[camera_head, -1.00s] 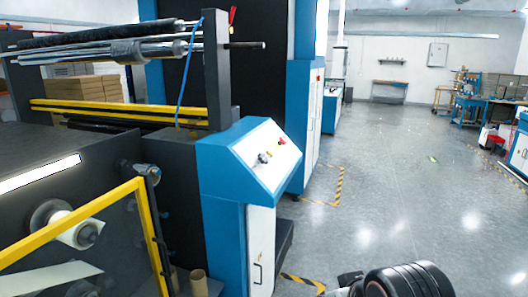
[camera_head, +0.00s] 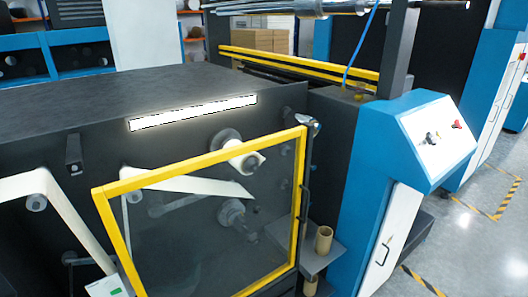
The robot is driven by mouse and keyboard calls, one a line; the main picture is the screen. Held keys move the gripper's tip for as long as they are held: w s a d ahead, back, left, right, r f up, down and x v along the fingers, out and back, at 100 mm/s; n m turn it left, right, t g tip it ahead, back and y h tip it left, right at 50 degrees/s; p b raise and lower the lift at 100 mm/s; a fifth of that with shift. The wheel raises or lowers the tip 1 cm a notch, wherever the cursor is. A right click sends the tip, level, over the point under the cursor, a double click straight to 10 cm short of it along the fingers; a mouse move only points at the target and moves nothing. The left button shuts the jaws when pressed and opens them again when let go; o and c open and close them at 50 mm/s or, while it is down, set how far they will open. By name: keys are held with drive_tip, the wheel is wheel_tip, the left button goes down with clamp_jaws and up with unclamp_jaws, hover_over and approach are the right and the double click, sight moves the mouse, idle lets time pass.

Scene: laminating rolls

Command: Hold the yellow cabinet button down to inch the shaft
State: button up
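A blue cabinet (camera_head: 368,160) with a white door (camera_head: 392,240) stands at the right, against the dark machine. Its sloped white control panel (camera_head: 440,150) faces the aisle. On the panel I see a dark and silver control (camera_head: 431,138) and a red button (camera_head: 457,124). I cannot make out a yellow button on it; the controls are too small to tell. The shaft meant by the task cannot be singled out. Rollers (camera_head: 237,150) with a pale web show behind a yellow-framed guard (camera_head: 200,177). My gripper is not in view.
A small shelf (camera_head: 325,255) with a cardboard core (camera_head: 323,239) juts out between guard and cabinet. Bare grey floor (camera_head: 475,235) with striped floor markings (camera_head: 420,280) lies right of the cabinet. More blue cabinets (camera_head: 493,75) stand behind it.

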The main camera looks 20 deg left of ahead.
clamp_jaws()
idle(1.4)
